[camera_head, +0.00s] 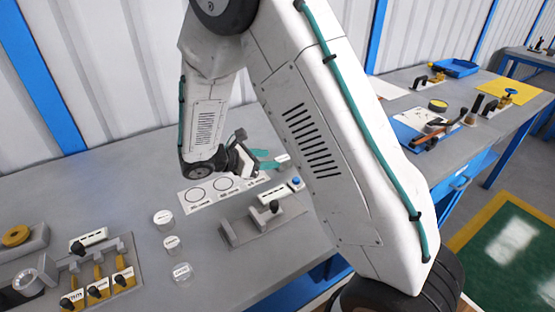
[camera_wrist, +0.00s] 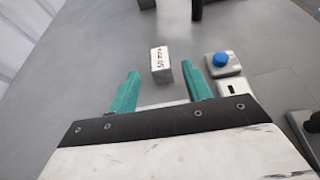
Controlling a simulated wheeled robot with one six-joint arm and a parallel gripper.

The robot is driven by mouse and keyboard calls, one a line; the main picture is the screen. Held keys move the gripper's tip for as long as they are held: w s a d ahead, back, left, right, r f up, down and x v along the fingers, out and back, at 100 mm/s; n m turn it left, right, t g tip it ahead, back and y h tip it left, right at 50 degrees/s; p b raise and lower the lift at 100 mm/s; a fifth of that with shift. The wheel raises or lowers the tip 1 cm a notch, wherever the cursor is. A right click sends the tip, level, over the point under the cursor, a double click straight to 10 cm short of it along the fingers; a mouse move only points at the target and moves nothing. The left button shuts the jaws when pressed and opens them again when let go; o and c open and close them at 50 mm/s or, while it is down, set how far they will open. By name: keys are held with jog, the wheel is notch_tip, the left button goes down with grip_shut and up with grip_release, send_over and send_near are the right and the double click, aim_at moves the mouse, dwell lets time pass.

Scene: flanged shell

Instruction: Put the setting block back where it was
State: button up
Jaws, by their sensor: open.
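A small pale block with dark lettering that looks like "50 mm" (camera_wrist: 160,58) stands on the grey bench in the wrist view; I take it for the setting block. In the head view a small white labelled block (camera_head: 282,158) shows just beyond my fingertips. My gripper (camera_head: 264,160) is low over the bench with its teal fingers open. I cannot tell how high the fingers are above the bench.
A white card with printed circles (camera_head: 222,188) lies beside my gripper. A blue button box (camera_wrist: 220,64) is close to the right finger. A grey fixture with a black knob (camera_head: 268,212) is nearer.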

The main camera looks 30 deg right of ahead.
jog(key=v, duration=0.5)
jog(key=shift+a, duration=0.3)
jog(key=shift+a+r, duration=0.15)
jog(key=shift+r, duration=0.1)
jog(key=s+d+r+m+g+y, duration=0.35)
jog(key=s+r+m+y, duration=0.25)
jog(key=s+r+m, duration=0.45)
jog(key=s+a+r+m+t+y, duration=0.1)
jog(key=s+r+m+t+y, duration=0.1)
jog(key=s, duration=0.7)
jog(key=s+a+r+m+t+y, duration=0.2)
jog(key=s+r+m+t+y, duration=0.1)
jog(key=s, duration=0.6)
jog(key=shift+s+a+r+m+y, duration=0.2)
jog(key=shift+r+m+y, duration=0.25)
jog(key=shift+m+y, duration=0.8)
